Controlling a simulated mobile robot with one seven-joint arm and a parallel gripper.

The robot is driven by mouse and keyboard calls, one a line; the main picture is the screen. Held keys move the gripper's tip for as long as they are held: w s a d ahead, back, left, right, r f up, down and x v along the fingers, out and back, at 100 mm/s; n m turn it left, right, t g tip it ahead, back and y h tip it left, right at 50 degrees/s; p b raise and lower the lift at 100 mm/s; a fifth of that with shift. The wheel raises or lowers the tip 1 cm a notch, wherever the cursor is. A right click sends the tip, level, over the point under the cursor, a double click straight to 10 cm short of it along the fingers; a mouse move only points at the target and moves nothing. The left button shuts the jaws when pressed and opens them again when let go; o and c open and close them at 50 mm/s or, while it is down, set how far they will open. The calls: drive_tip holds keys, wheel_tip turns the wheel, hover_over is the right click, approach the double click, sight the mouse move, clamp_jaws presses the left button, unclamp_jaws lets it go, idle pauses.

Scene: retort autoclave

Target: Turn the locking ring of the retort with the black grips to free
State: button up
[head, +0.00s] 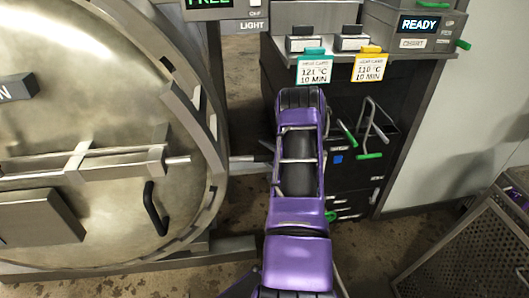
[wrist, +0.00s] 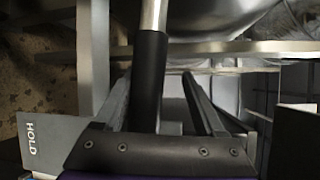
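The retort's round steel door (head: 95,110) fills the left of the head view, with the locking ring (head: 200,120) around its edge. A metal rod (head: 245,165) sticks out from the ring toward my arm. In the wrist view a black grip (wrist: 150,75) on a silver rod lies between the two fingers of my gripper (wrist: 157,90). The fingers stand apart; the grip is nearer the left finger, with a visible gap to the right one. In the head view my purple arm hides most of the gripper and the grip.
A display (head: 209,3) above the ring reads FREE; a plate (wrist: 42,140) in the wrist view reads HOLD. A dark cabinet (head: 345,185) with green-tipped handles stands behind my arm. A READY panel (head: 418,25) is upper right, a perforated metal crate (head: 460,250) lower right.

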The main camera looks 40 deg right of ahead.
drive_tip(key=s+r, duration=0.2)
drive_tip(key=s, duration=1.5)
drive_tip(key=shift+s+a, duration=0.15)
drive_tip(key=shift+a, duration=0.15)
drive_tip(key=shift+r, duration=0.1)
